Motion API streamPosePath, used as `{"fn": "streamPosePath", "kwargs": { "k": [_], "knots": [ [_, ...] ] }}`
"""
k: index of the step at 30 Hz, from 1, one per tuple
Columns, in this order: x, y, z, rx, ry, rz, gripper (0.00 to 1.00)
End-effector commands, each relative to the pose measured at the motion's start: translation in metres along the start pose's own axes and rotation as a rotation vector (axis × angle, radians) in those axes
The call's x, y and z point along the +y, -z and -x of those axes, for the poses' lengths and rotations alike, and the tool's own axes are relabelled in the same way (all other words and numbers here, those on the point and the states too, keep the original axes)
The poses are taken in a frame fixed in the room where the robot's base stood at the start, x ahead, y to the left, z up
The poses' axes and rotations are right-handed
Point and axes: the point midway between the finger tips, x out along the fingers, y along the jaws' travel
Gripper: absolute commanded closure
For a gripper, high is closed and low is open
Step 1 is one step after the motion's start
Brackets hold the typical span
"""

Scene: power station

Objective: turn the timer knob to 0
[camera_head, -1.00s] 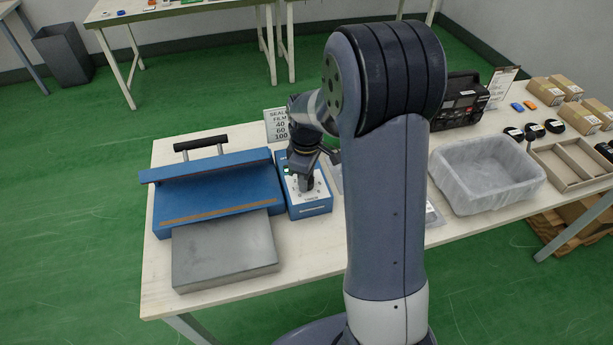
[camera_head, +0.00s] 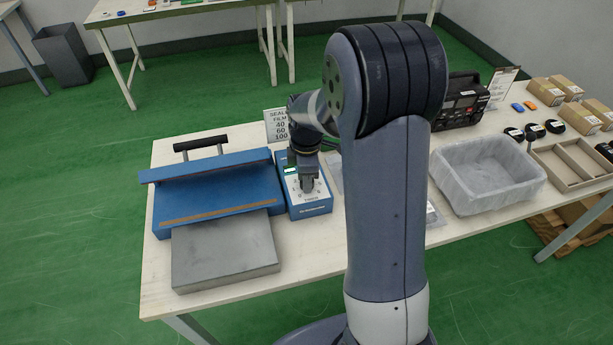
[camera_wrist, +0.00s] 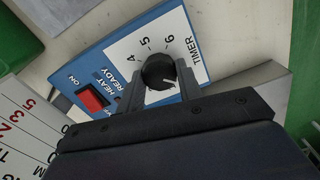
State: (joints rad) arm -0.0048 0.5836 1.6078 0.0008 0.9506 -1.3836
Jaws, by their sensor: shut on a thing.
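The timer knob (camera_wrist: 159,72) is a round black dial with a white pointer line, on the white panel of a blue control box (camera_head: 318,209). In the wrist view the numbers 4, 5 and 6 show beyond the knob. The white line points toward my gripper's body, and the scale there is hidden, so I cannot read the setting. My gripper (camera_wrist: 161,80) is shut on the knob, one finger on each side. In the head view my gripper (camera_head: 307,184) points down at the box, and the knob is hidden behind it.
A blue sealer (camera_head: 215,190) with a grey plate (camera_head: 225,255) stands left of the box. A red switch (camera_wrist: 91,98) sits on the box panel. A sign (camera_head: 277,125) stands behind. A lined grey bin (camera_head: 487,190) is to the right, past my arm.

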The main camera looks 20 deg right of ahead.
Motion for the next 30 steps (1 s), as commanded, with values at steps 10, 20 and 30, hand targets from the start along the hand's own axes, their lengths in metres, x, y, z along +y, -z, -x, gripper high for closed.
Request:
{"fn": "streamPosePath", "kwargs": {
  "k": [10, 20, 30],
  "knots": [
    [0.001, 0.000, 0.001, 0.000, -0.004, 0.002, 0.59],
    [0.000, 0.000, 0.000, -0.001, -0.001, 0.000, 0.44],
    [0.001, 0.000, 0.033, 0.000, -0.006, 0.000, 0.44]
  ]
}}
